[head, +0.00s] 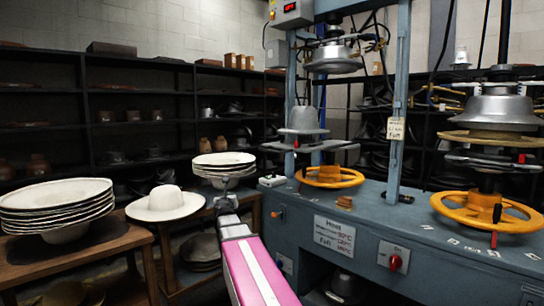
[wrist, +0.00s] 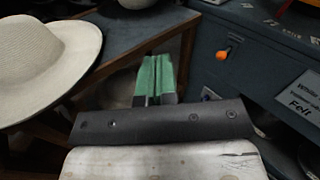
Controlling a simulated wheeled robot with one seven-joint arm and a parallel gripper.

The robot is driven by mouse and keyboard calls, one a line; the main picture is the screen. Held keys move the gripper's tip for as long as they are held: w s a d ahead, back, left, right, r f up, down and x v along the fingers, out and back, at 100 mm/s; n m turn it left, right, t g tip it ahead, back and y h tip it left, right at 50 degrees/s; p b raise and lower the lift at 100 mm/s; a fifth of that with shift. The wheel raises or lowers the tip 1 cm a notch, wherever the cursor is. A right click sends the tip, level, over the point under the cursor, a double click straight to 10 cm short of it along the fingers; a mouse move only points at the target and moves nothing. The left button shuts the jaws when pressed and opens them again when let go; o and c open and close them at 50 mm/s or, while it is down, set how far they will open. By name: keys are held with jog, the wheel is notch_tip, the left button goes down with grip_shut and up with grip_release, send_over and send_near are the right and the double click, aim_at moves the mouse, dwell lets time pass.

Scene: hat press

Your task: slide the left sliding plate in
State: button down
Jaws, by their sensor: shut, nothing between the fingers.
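The left sliding plate (head: 312,145) is a dark flat plate on the left station of the press, above an orange handwheel (head: 330,176). A small red knob shows at its front, and a grey hat form (head: 303,121) stands on it. My gripper (head: 223,186) is low and to the left of the plate, apart from it, in front of the stack of pale hat discs. In the wrist view its green fingers (wrist: 154,78) are shut together and empty, near the corner of the wooden table. The plate is not in the wrist view.
A cream hat (head: 165,204) and a stack of pale discs (head: 55,205) sit on wooden tables at left. The blue press bench (head: 400,240) fills the right, with a second orange handwheel (head: 487,212). A blue upright (head: 399,100) stands right of the left station.

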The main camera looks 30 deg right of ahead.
jog(key=s+d+r+m+g+h, duration=0.3)
jog(key=s+r+m+g+h, duration=0.25)
jog(key=r, duration=0.25)
jog(key=s+d+r+m+g+h, duration=0.2)
jog(key=s+r+m+g+h, duration=0.2)
jog(key=r+m+g+h, duration=0.25)
jog(key=w+d+r+t, duration=0.1)
jog(key=w+d+r, duration=0.1)
jog(key=d, duration=0.4)
jog(key=w+d+r+t, duration=0.1)
jog(key=w+d+r, duration=0.1)
jog(key=d, duration=0.5)
jog(key=shift+d+n, duration=0.2)
jog(key=shift+n, duration=0.1)
